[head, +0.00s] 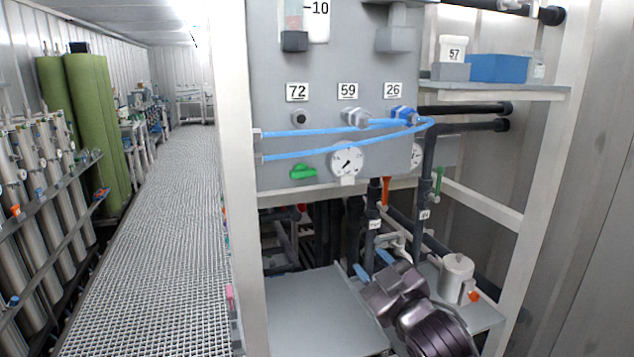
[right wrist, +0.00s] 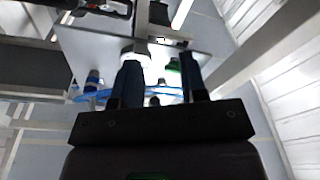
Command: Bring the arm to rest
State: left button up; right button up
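My right arm (head: 436,330) comes up from the lower right in the head view, in front of the lower part of a grey panel rack. My right gripper (head: 374,265) is below the panel, with its two blue fingertips apart and nothing seen between them. In the right wrist view the right gripper (right wrist: 160,65) also shows both dark fingers spread, with the panel beyond them. My left arm and gripper are not in view.
The grey panel (head: 285,55) carries a looped blue hose (head: 310,132), a gauge (head: 347,161) and a green handle (head: 302,171). Dark pipes (head: 427,165) and a metal canister (head: 456,278) are close to the right gripper. A grated walkway (head: 155,230) is clear on the left.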

jog(key=s+d+f+m+h, duration=0.1)
jog(key=s+d+f+m, duration=0.15)
jog(key=f, duration=0.35)
jog(key=s+d+f+m+h, duration=0.1)
jog(key=d+f+m+h, duration=0.1)
jog(key=d+f, duration=0.3)
jog(key=s+d+f+m+g+h+b, duration=0.1)
jog(key=s+d+f, duration=0.4)
jog(key=s+f, duration=0.6)
jog(key=s+d+f+m+g+h, duration=0.4)
jog(key=s+f, duration=0.7)
jog(key=f, duration=0.3)
jog(key=shift+s+d+f+g+b, duration=0.35)
jog(key=shift+s+d+g+b, duration=0.05)
jog(key=shift+d+g, duration=0.2)
